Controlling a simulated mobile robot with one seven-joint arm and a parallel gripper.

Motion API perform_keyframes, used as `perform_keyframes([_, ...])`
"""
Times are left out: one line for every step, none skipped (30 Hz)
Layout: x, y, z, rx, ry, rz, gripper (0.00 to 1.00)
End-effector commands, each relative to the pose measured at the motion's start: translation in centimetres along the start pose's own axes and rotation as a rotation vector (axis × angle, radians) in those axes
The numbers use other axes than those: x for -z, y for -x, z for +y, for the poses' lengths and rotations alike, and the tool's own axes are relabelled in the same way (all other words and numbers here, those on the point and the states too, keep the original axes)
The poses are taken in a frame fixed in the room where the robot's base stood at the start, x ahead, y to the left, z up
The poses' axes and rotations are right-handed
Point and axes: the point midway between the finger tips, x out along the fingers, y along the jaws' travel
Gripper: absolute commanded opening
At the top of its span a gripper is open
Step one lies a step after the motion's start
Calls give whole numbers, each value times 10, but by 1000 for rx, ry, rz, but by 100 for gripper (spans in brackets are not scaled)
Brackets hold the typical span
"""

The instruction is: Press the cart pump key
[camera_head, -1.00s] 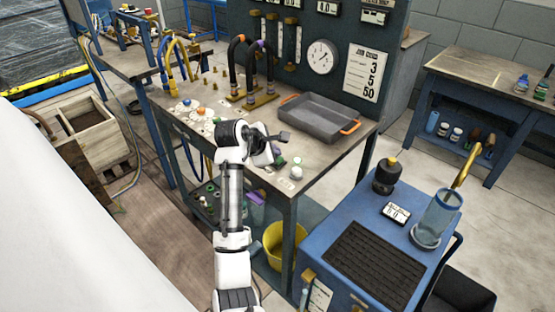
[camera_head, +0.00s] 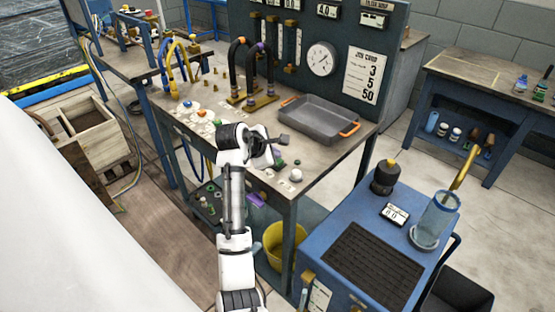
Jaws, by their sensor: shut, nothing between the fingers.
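The blue cart (camera_head: 325,222) stands at the lower right. On its top are a black cylinder with a yellow cap (camera_head: 384,179), a small display (camera_head: 395,214), a black ribbed mat (camera_head: 375,262) and a clear cylinder (camera_head: 436,218). I cannot tell which part is the pump key; no key is clearly labelled. My gripper (camera_head: 284,140) is shut and empty above the workbench (camera_head: 320,162), left of the cart and apart from it. My forearm and wrist hide part of the bench's front edge.
A grey tray with orange handles (camera_head: 318,120) lies on the bench. Several small knobs (camera_head: 200,112), including a white one (camera_head: 296,175), sit along its front. A yellow bucket (camera_head: 272,243) stands below. A gauge panel (camera_head: 342,40) rises behind.

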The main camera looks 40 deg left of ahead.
Motion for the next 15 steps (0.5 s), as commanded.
perform_keyframes([-3,4,2,1,0,-1,0])
perform_keyframes([-4,4,3,1,0,-1,0])
perform_keyframes([-5,6,4,1,0,-1,0])
perform_keyframes([-5,6,4,1,1,0,0])
perform_keyframes([-5,7,5,1,1,0,0])
perform_keyframes([-5,7,5,1,1,0,0])
perform_keyframes([-5,7,5,1,1,0,0])
perform_keyframes([-5,7,5,1,1,0,0])
perform_keyframes([-4,7,5,0,1,1,0])
perform_keyframes([-4,6,5,0,1,1,0])
perform_keyframes([-4,6,4,0,1,1,0])
perform_keyframes([-4,6,4,0,1,1,0])
perform_keyframes([-4,6,4,0,1,1,0])
perform_keyframes([-4,6,4,0,1,1,0])
perform_keyframes([-4,7,5,0,1,1,0])
